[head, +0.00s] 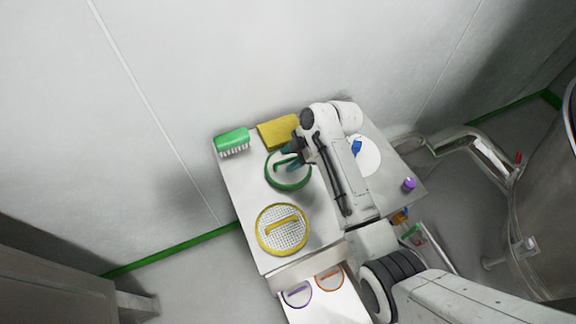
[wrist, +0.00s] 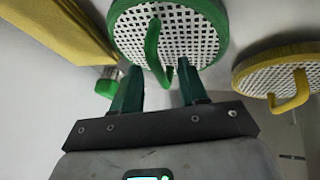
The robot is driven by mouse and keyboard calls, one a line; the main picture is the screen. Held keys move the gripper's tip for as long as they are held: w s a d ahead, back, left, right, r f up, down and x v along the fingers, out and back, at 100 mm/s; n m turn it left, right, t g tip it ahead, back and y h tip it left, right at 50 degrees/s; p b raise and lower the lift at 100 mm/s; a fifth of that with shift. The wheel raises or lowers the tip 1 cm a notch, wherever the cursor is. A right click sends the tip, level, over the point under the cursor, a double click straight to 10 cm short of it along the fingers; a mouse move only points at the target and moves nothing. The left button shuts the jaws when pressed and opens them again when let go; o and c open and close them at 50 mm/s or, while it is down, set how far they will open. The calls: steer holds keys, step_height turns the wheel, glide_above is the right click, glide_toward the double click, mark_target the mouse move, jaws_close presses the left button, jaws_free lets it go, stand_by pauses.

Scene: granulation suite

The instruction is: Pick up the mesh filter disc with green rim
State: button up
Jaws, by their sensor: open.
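The mesh filter disc with green rim (head: 287,186) lies on the light table in the head view, partly covered by my gripper and arm. In the wrist view the green-rimmed disc (wrist: 203,22) shows its white mesh and a green handle arching across it. My gripper (wrist: 157,76) is open, its two dark green fingers apart and pointing at the disc, with the end of the handle seen between them. In the head view my gripper (head: 285,162) is over the disc's upper part. I cannot tell whether the fingers touch the handle.
A yellow-rimmed mesh disc (head: 282,245) lies just below the green one. A yellow block (head: 276,133) and a green brush (head: 232,141) lie along the back edge. A white round item (head: 367,160) and a purple piece (head: 409,183) are to the right. Purple-rimmed (head: 297,300) and orange-rimmed (head: 329,287) discs lie lower down.

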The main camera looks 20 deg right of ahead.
steer(key=shift+a+f, duration=0.1)
steer(key=shift+f, duration=0.1)
steer(key=shift+c, duration=0.4)
jaws_close()
